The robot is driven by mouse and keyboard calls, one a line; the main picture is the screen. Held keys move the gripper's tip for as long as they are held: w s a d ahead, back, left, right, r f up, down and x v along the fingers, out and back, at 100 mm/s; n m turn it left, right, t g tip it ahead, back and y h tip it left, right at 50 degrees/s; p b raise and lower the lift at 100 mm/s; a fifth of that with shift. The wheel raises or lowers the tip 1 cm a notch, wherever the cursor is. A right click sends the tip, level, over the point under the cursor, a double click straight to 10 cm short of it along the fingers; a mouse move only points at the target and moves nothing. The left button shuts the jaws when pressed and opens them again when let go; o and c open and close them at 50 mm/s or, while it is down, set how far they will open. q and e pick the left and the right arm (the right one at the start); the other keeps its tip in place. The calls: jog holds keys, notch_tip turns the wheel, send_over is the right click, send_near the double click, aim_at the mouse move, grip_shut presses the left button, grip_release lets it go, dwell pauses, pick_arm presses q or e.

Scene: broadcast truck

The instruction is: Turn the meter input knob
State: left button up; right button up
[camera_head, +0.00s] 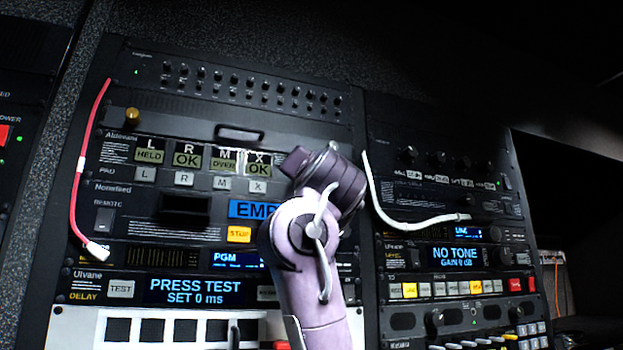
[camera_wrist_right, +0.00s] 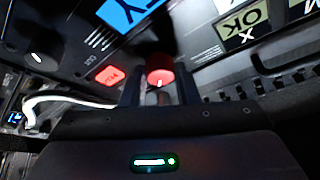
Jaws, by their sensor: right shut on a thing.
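A red round knob (camera_wrist_right: 160,70) with a white pointer line shows in the right wrist view. It stands out from the dark panel between the two fingers of my right gripper (camera_wrist_right: 159,88). The gripper is shut on this knob. In the head view my right arm comes up from the bottom and covers the knob and the gripper's fingertips. The panel around it has a row of meter tiles (camera_head: 187,157) marked L, R, M and X, and a blue display (camera_head: 252,209) partly hidden by the arm. My left gripper is not in view.
A red cable (camera_head: 78,165) hangs left of the meters. A white cable (camera_head: 376,190) runs close to the right of my wrist and also shows in the right wrist view (camera_wrist_right: 65,101). A second rack with a NO TONE display (camera_head: 457,256) stands at the right.

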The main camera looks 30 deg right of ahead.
jog(key=shift+r, duration=0.1)
dwell(0.3)
jog(key=o, duration=1)
jog(key=b+v, duration=0.5)
jog(key=v, duration=0.2)
jog(key=shift+s+a+f+b, duration=0.2)
jog(key=shift+s+f+b, duration=0.05)
jog(key=shift+b, duration=0.05)
